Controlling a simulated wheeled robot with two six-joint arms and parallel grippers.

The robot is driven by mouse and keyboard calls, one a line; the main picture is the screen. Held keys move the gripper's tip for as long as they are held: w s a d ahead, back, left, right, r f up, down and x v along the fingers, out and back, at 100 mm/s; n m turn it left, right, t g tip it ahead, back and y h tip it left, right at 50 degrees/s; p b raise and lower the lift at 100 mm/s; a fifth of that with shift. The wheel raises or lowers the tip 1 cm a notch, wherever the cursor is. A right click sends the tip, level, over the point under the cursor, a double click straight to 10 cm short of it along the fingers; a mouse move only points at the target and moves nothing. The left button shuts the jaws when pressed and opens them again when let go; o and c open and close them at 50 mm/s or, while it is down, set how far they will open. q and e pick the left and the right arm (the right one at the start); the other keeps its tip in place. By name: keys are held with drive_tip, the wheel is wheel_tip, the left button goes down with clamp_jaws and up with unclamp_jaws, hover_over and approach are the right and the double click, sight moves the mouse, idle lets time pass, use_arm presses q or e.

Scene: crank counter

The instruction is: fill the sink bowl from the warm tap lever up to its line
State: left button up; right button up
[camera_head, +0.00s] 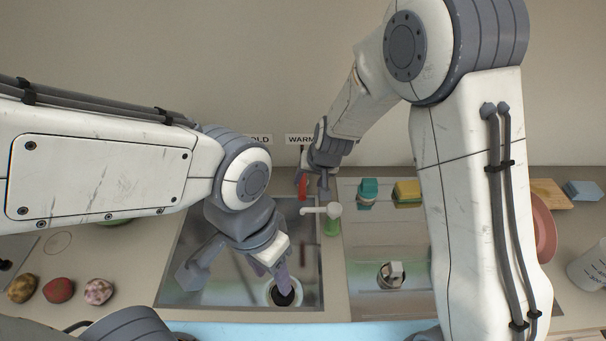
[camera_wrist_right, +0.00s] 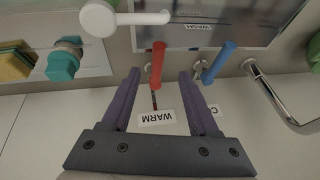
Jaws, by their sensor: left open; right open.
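The red warm tap lever (camera_head: 302,187) stands at the back of the left sink bowl (camera_head: 314,250), under the WARM label (camera_head: 299,140). In the right wrist view the red lever (camera_wrist_right: 158,62) appears between the fingertips of my open right gripper (camera_wrist_right: 160,85); contact cannot be told. In the head view my right gripper (camera_head: 322,183) is close beside the lever. A blue lever (camera_wrist_right: 218,62) stands next to the red one. My left gripper (camera_head: 273,270) is open above the bowl, near its drain (camera_head: 285,292). Its arm hides part of the bowl. I cannot make out a fill line or water level.
A soap pump with a white spout (camera_head: 333,210) stands between the two basins. A teal item (camera_head: 368,190) and a yellow sponge (camera_head: 407,192) sit behind the right basin (camera_head: 365,265). A white cup (camera_head: 590,265) stands far right.

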sight(303, 191)
drive_tip(key=b+x, duration=0.1)
drive_tip(key=x, duration=0.3)
drive_tip(key=b+x, duration=0.2)
drive_tip(key=x, duration=0.3)
drive_tip(key=shift+w+d+f, duration=0.15)
drive_tip(key=shift+d, duration=0.05)
drive_tip(key=shift+x, duration=0.75)
drive_tip(key=shift+a, duration=0.1)
drive_tip(key=shift+c, duration=0.3)
clamp_jaws()
